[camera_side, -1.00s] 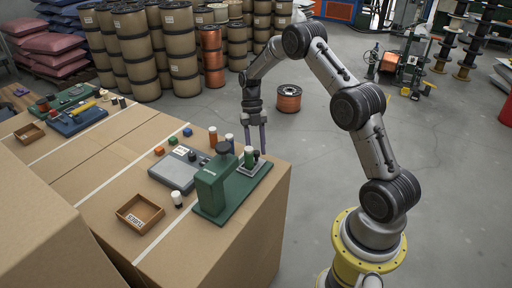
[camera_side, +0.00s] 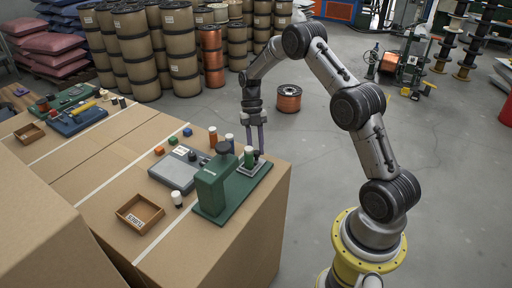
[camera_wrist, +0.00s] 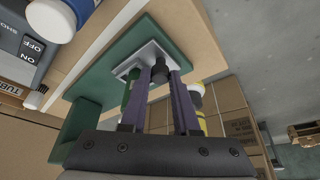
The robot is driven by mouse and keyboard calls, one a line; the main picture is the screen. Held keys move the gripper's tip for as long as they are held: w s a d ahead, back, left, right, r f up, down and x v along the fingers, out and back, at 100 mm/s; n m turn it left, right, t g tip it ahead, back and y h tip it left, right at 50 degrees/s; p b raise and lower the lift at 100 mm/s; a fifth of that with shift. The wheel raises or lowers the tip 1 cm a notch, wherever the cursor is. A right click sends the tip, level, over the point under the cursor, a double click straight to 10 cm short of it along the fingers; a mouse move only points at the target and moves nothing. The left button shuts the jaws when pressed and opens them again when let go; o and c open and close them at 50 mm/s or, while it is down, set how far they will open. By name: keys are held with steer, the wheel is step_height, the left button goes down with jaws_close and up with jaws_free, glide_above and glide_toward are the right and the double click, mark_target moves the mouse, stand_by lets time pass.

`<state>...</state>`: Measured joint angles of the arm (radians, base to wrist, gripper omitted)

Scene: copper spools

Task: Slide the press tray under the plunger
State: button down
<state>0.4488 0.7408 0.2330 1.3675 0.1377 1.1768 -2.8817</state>
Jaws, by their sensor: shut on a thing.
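The pale press tray (camera_side: 251,170) lies on the right part of the base, out to the side of the press column. A green vial with a white cap (camera_side: 249,157) stands on it. My gripper (camera_side: 258,152) reaches down at the tray's far side. In the wrist view its fingers are shut on the tray's black knob (camera_wrist: 160,73). The grey tray plate (camera_wrist: 148,57) shows beyond them.
White-capped bottles (camera_side: 213,138) stand close behind the press. The bench edge is close on the right.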

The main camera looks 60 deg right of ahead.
stand_by(0.5)
steer(key=a, duration=1.2)
steer(key=shift+a, duration=0.35)
steer(key=c, duration=0.7)
jaws_free()
steer(key=shift+o, duration=0.2)
steer(key=shift+d+r, duration=0.1)
steer(key=shift+d, duration=0.05)
steer(key=shift+w+r, duration=0.1)
steer(key=shift+r, duration=0.15)
steer(key=v, duration=1.3)
